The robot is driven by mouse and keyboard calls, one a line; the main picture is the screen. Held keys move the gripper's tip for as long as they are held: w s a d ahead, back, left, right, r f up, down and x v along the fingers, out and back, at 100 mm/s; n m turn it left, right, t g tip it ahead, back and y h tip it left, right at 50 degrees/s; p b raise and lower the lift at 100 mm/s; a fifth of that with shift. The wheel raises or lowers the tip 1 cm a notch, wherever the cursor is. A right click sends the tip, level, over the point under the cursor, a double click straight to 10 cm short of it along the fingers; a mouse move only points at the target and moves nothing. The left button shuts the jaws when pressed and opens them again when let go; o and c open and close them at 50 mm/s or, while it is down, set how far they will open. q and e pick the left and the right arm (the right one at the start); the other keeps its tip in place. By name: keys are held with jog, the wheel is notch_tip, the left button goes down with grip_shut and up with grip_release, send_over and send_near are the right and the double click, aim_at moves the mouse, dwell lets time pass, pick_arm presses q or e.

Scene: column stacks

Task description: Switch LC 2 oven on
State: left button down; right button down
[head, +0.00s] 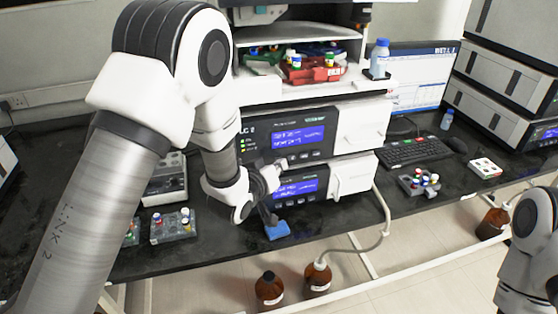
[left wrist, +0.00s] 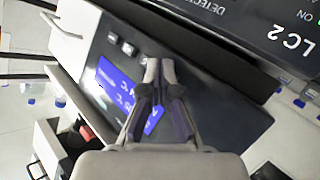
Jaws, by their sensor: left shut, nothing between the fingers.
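The lower module of the middle stack (head: 345,177) has a dark front with a lit blue display (head: 296,188) and small buttons under it. In the left wrist view the display (left wrist: 115,85) shows "°C" text, and two grey buttons (left wrist: 120,43) sit beside it. The module above (head: 250,150) is marked LC 2, and its "DETECTOR" label (left wrist: 215,6) shows in the left wrist view. My left gripper (head: 281,165) is in front of the lower module. Its fingers (left wrist: 160,68) are shut and empty, over the dark panel and partly over the display. Contact cannot be told.
Vial racks (head: 172,226) stand on the black bench at left. A keyboard (head: 412,150), monitor (head: 422,80) and another vial rack (head: 420,184) are at right. A tube (head: 385,215) runs down to brown bottles (head: 317,276) on the floor. A blue object (head: 277,231) lies at the bench's front edge.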

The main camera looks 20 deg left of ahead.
dwell(0.3)
pick_arm(q)
jog(key=shift+s+d, duration=0.45)
jog(key=shift+s, duration=0.25)
jog(key=s+d, duration=0.1)
jog(key=s, duration=0.1)
jog(key=s+d, duration=0.1)
jog(key=s, duration=0.1)
jog(key=shift+d, duration=0.4)
jog(key=shift+f, duration=0.1)
